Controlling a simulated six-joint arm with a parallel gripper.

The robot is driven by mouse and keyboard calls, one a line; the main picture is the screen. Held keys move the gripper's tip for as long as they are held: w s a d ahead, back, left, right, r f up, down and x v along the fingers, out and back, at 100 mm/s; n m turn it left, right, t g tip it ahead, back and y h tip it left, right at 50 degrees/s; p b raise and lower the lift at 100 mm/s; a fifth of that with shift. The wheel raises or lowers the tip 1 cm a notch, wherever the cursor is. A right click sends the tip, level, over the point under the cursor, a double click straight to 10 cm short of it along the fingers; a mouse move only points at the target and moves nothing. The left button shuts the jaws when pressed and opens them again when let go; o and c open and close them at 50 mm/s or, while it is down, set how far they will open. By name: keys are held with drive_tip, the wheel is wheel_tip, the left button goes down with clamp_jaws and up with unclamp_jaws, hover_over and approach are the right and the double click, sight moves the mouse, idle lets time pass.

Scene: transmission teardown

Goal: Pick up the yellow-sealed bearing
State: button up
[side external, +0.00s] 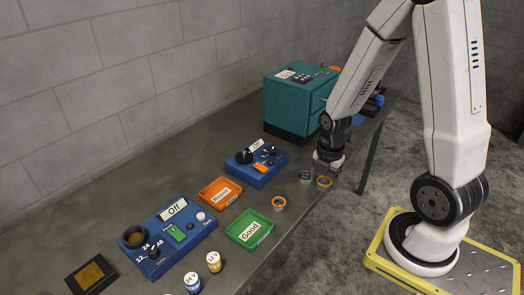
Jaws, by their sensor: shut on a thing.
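The yellow-sealed bearing (324,183) is a small ring with a yellow-orange face near the front edge of the table. My gripper (325,171) points down right at it and is shut on it. The fingers are small and partly hidden here. I cannot tell whether the bearing touches the tabletop. A grey, dark-centred bearing (305,176) lies just to the left, apart from the gripper. An orange-ringed bearing (279,203) lies further left, near the green tray.
A green "Good" tray (233,231) and an orange tray (208,200) sit mid-table. Blue test boxes (190,238) (245,170) stand behind and beside them. Two small labelled cylinders (213,261) (192,281) stand in front. A teal machine (285,108) stands at the back.

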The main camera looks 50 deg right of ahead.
drive_tip(key=shift+s+a+r, duration=0.15)
drive_tip(key=shift+s+r, duration=0.1)
drive_tip(key=shift+s, duration=0.25)
drive_tip(key=shift+s+a+r, duration=0.15)
drive_tip(key=shift+s+r, duration=0.05)
drive_tip(key=shift+s, duration=0.25)
idle(0.6)
drive_tip(key=w+d, duration=0.1)
drive_tip(key=w, duration=0.9)
drive_tip(key=w+r, duration=0.1)
drive_tip(key=w, duration=1)
drive_tip(key=w+d, duration=0.1)
drive_tip(key=w, duration=1)
drive_tip(key=shift+w+d+r, duration=0.1)
drive_tip(key=shift+d+r, duration=0.15)
drive_tip(key=shift+d, duration=0.1)
drive_tip(key=shift+f, duration=0.2)
drive_tip(key=shift+f, duration=2.25)
drive_tip(key=shift+f, duration=1)
